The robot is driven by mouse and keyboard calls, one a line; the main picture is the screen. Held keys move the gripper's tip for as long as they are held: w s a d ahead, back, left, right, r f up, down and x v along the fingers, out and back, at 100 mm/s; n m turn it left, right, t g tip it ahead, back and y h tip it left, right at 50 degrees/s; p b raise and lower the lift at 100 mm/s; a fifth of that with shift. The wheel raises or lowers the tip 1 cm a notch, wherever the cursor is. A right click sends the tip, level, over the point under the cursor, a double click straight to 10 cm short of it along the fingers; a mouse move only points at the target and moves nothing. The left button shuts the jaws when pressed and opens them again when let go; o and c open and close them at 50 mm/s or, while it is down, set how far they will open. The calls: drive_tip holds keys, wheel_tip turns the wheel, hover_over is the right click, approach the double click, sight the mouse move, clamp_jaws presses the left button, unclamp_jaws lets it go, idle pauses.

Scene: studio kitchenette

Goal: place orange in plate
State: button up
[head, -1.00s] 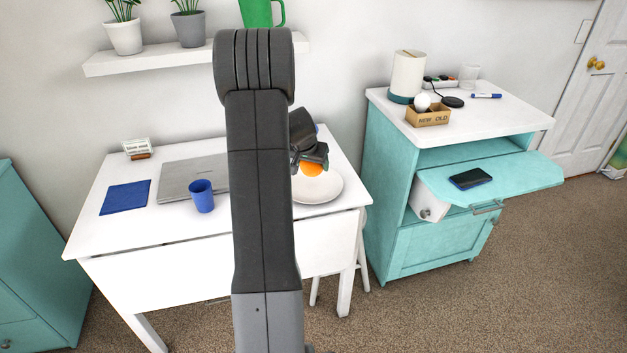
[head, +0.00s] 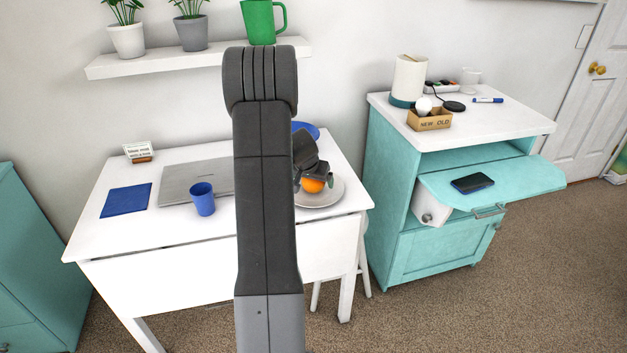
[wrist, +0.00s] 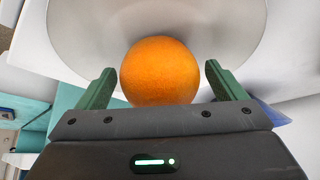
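The orange (head: 313,186) is at the white plate (head: 332,194) on the white table, and it appears to rest on the plate's surface. In the wrist view the orange (wrist: 160,72) sits between my two green fingers, with the plate (wrist: 262,32) behind it. My gripper (wrist: 160,84) is open, with a narrow gap on each side of the orange. In the head view my gripper (head: 314,182) is low over the plate, its fingers spread around the orange. My arm hides the plate's left edge.
A blue cup (head: 202,199), a laptop (head: 185,181) and a blue napkin (head: 125,200) lie to the left on the table (head: 150,235). A blue bowl (head: 308,130) is partly hidden behind my arm. A teal cabinet (head: 440,250) with an open front stands to the right.

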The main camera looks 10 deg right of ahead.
drive_tip(key=shift+r+p, duration=0.2)
drive_tip(key=shift+p, duration=0.1)
drive_tip(key=v, duration=1.2)
drive_tip(key=shift+f, duration=0.15)
drive_tip(key=b+x, duration=0.1)
drive_tip(key=x, duration=1.1)
drive_tip(key=shift+w+f, duration=0.1)
drive_tip(key=shift+f, duration=0.25)
drive_tip(key=shift+r+p, duration=0.5)
drive_tip(key=shift+r, duration=0.95)
drive_tip(key=shift+f, duration=0.15)
